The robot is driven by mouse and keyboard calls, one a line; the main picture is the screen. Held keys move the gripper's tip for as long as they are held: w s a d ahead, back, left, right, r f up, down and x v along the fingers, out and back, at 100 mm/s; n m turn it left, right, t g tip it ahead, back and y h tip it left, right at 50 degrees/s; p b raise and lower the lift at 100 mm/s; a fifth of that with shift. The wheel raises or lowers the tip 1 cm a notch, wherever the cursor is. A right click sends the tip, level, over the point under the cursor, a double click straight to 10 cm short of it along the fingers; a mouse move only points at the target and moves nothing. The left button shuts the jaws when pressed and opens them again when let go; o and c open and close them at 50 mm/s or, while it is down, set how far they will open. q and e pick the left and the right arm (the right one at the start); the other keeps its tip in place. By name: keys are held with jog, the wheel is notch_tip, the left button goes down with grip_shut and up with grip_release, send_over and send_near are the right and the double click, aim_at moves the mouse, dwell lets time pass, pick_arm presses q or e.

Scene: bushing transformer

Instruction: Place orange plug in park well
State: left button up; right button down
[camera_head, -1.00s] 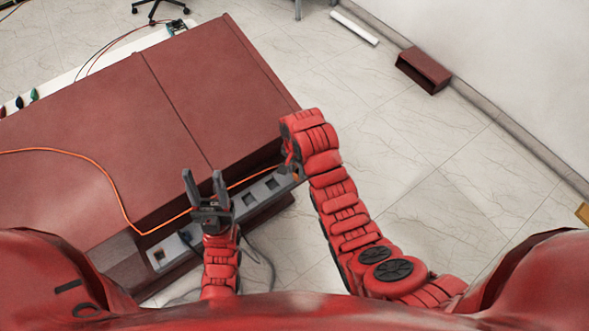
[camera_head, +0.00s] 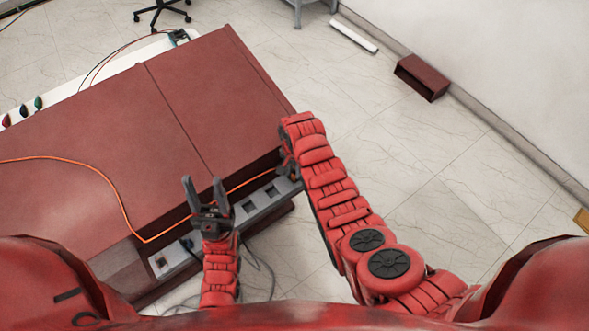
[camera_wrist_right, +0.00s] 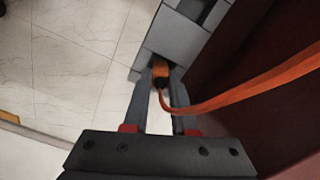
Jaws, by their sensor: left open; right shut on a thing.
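The orange plug (camera_wrist_right: 160,69) is between the fingertips of my right gripper (camera_wrist_right: 165,88) in the right wrist view, at the end of the grey panel (camera_wrist_right: 163,38). An orange cable runs from the plug to the right. Whether the plug is seated in an opening cannot be told. In the head view my right gripper (camera_head: 288,168) is mostly hidden by its arm at the panel's right end. The grey panel (camera_head: 262,205) has square dark wells along the cabinet's front. My left gripper (camera_head: 205,192) is open and empty, pointing up in front of the panel.
The large dark red cabinet (camera_head: 150,130) fills the left and middle. The orange cable (camera_head: 95,175) lies over its top and drops to the front. A grey cable (camera_head: 262,270) hangs near my left arm. The tiled floor (camera_head: 420,200) at right is clear, with a brown box (camera_head: 422,78) by the wall.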

aim_at(294, 173)
jog(key=shift+f, duration=0.15)
jog(key=c, duration=0.7)
grip_release()
notch_tip(294, 173, up, 5)
jog(key=shift+r+b, duration=0.15)
jog(key=shift+b, duration=0.85)
notch_tip(294, 173, up, 7)
jog(key=p, duration=0.3)
